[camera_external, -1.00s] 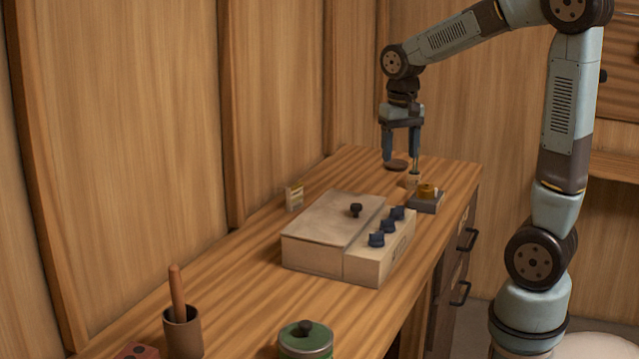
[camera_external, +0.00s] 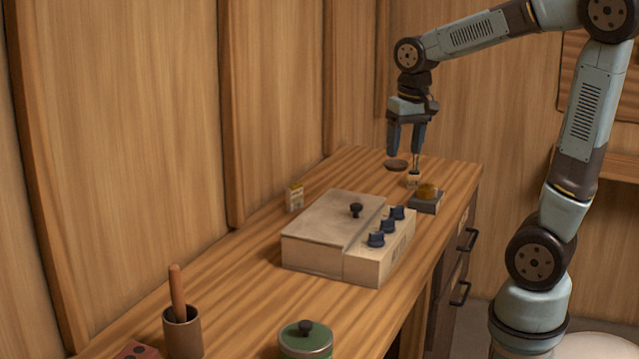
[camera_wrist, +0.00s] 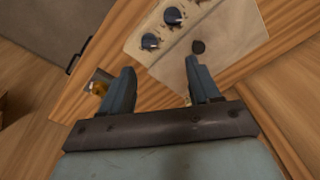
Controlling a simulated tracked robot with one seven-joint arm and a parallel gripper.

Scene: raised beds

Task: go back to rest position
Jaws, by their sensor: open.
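My gripper (camera_external: 405,148) is open and empty. It hangs in the air above the far end of the wooden bench (camera_external: 240,270), fingers pointing down. In the wrist view my gripper (camera_wrist: 158,82) shows two separated blue-grey fingers with nothing between them.
A pale box (camera_external: 335,225) with a black lid knob and three dark blue knobs sits mid-bench. A yellow-brown piece rests on a grey block (camera_external: 426,200).

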